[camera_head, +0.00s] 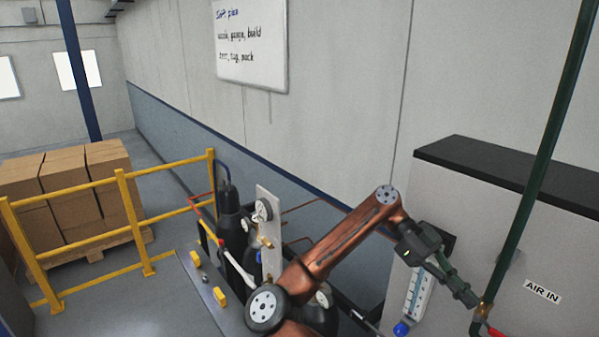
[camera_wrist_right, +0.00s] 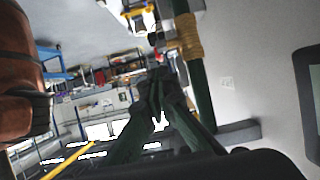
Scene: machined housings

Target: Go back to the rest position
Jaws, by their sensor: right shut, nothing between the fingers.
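My right gripper (camera_head: 470,298) is at the end of the copper-coloured arm, low at the right of the head view. Its dark green fingers are shut and empty. The fingertips appear close to the green pipe (camera_head: 537,180), near a brass-coloured band; I cannot tell whether they touch it. In the right wrist view the fingers (camera_wrist_right: 158,88) come together at the middle, beside the green pipe (camera_wrist_right: 204,100) with its yellowish wrapping (camera_wrist_right: 189,36). My left gripper is not in view.
A grey cabinet (camera_head: 440,195) with a black top stands at right, bearing a flow gauge (camera_head: 416,292) and an AIR IN label (camera_head: 542,291). Dark cylinders (camera_head: 231,225) stand on a cart behind my arm. A yellow railing (camera_head: 125,205) and stacked boxes (camera_head: 65,190) are at left.

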